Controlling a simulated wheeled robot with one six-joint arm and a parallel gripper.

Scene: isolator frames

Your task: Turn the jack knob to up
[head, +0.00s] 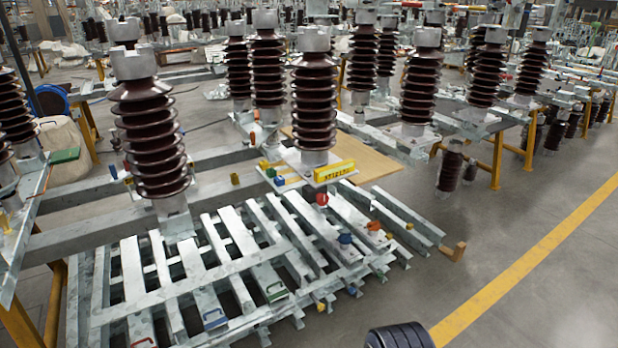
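No part is plainly marked as the jack knob, and I cannot tell which one it is. My gripper does not show in the head view.
Brown ribbed insulators (152,140) stand on the grey steel frame (190,285), with more behind. Frame ends and a wooden block (453,251) stick out to the right. The floor (560,270) beside the yellow line (530,262) is clear. A black ribbed object (400,336) shows at the bottom edge.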

